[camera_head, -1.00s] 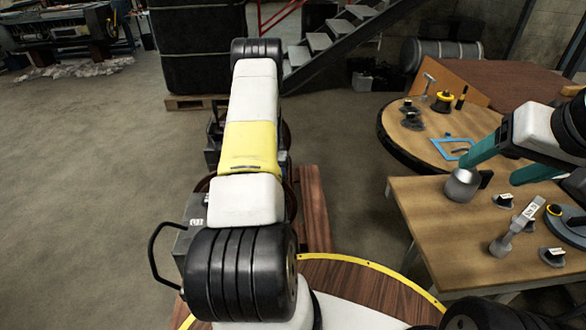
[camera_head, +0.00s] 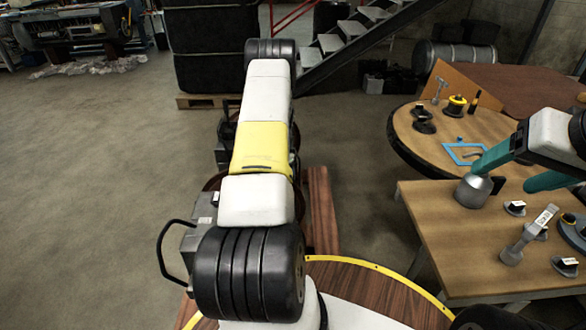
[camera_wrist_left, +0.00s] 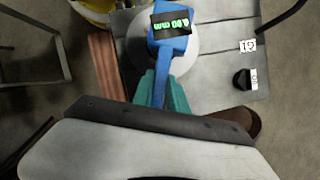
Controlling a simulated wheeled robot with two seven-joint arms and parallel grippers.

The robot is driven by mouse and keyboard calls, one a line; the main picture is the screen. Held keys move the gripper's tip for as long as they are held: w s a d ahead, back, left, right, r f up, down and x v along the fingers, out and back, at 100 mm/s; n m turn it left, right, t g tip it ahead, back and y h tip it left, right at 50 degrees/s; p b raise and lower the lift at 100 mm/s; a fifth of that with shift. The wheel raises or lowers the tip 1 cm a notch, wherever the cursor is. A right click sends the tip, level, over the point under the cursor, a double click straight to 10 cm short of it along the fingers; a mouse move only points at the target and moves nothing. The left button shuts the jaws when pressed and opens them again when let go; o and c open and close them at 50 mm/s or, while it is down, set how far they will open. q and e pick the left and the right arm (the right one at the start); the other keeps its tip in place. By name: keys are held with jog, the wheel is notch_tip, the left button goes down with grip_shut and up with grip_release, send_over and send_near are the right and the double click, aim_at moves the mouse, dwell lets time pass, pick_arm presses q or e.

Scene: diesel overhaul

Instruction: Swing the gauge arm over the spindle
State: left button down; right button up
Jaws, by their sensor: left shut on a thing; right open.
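The gauge arm (camera_wrist_left: 160,82) is a blue bar with a black display (camera_wrist_left: 172,21) showing green digits in mm. My left gripper (camera_wrist_left: 162,98), in the left wrist view, has teal fingers shut on the blue bar. The display end lies over a pale round disc (camera_wrist_left: 187,53); I cannot tell whether this is the spindle, or the height between them. In the head view my left arm hides the left gripper and gauge. My right gripper (camera_head: 507,180) is open, above the right-hand table near a grey metal cup (camera_head: 473,192).
The near wooden table (camera_head: 440,235) holds a tagged grey tool (camera_head: 528,235) and small dark labelled pieces (camera_head: 515,208). A round table (camera_head: 405,140) behind holds a blue frame (camera_head: 464,152) and small parts. A staircase (camera_head: 340,45) stands behind.

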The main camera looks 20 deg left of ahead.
pick_arm(q)
jog(key=c, duration=1.3)
grip_release()
jog(key=shift+a, duration=0.1)
jog(key=shift+v, duration=3.95)
jog(key=shift+r, duration=0.1)
